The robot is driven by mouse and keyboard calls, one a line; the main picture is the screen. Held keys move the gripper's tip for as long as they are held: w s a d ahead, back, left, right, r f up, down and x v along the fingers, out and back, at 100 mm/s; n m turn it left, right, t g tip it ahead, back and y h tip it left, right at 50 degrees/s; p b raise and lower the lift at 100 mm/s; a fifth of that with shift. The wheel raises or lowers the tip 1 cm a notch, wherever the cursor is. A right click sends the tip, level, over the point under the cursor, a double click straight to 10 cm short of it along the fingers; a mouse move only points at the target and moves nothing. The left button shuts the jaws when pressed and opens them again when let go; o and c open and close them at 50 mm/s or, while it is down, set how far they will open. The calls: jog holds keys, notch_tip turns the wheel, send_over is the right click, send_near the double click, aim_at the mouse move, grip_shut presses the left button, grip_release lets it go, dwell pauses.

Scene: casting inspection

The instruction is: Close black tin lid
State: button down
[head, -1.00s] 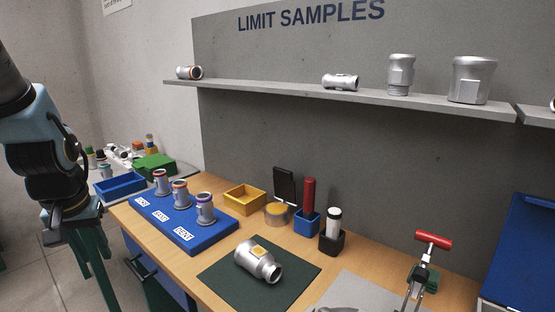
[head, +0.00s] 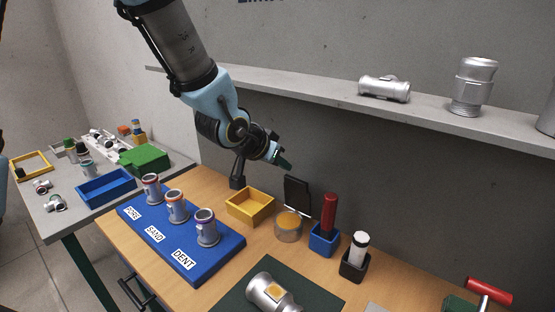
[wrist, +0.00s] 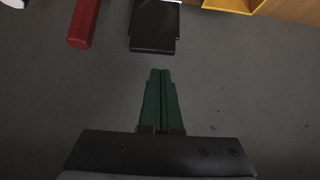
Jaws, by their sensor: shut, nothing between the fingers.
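The black lid (head: 297,196) stands open and upright at the back of a small round tin (head: 288,227) with a yellow-orange top. My gripper (head: 287,166) is above and slightly left of the lid in the head view, apart from it. Its green fingers are shut and empty. In the wrist view the lid (wrist: 155,25) shows at the top, just beyond the closed fingertips (wrist: 161,72), with a gap between them. The tin's body cannot be made out in the wrist view.
A yellow tray (head: 250,205) is left of the tin. A red-handled tool (head: 329,212) in a blue holder (head: 324,240) and a white-topped bottle (head: 359,247) in a black holder are to the right. The shelf (head: 330,97) juts out above.

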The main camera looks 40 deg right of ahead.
aim_at(292, 177)
jog(key=p+x, duration=0.1)
jog(key=x, duration=0.5)
jog(key=shift+a+f+b, duration=0.1)
jog(key=shift+f+b, duration=0.05)
jog(key=shift+b, duration=0.2)
